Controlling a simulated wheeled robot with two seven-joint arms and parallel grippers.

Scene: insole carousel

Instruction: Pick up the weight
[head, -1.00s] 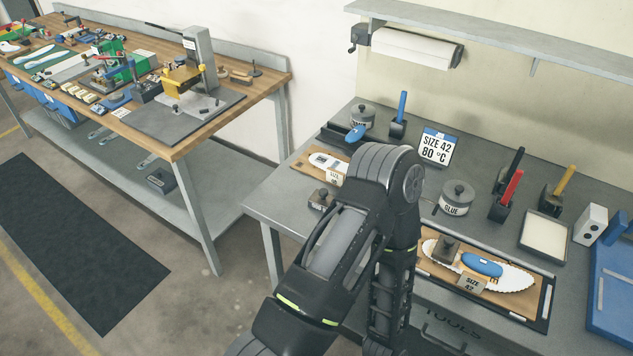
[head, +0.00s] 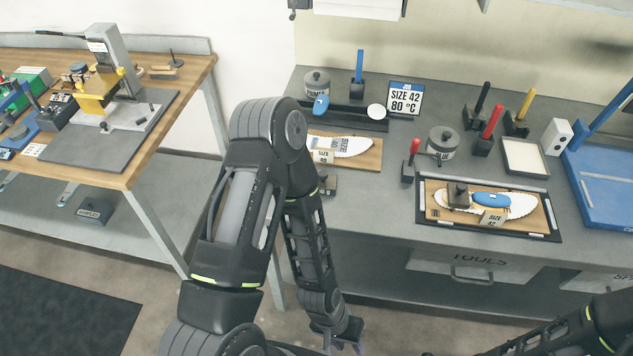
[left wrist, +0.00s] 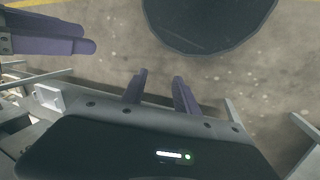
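A dark block-shaped weight with a knob (head: 458,195) sits on the white insole with a blue pad (head: 491,200), in the framed fixture (head: 548,232) on the grey bench. A similar dark block (head: 328,184) stands by the left board, partly behind my left arm. My left gripper (head: 348,342) hangs low in front of the bench, well away from both blocks. In the left wrist view its two fingers (left wrist: 161,88) are apart with nothing between them. My right arm enters at lower right; purple fingers at upper left of the wrist view seem to be its gripper (left wrist: 65,37).
The grey bench (head: 380,210) also holds a glue pot (head: 442,145), a size sign (head: 404,98), a red-handled tool (head: 411,160), a white tray (head: 524,158) and a blue panel (head: 610,190). A wooden workbench (head: 145,165) stands at left. Floor shows between them.

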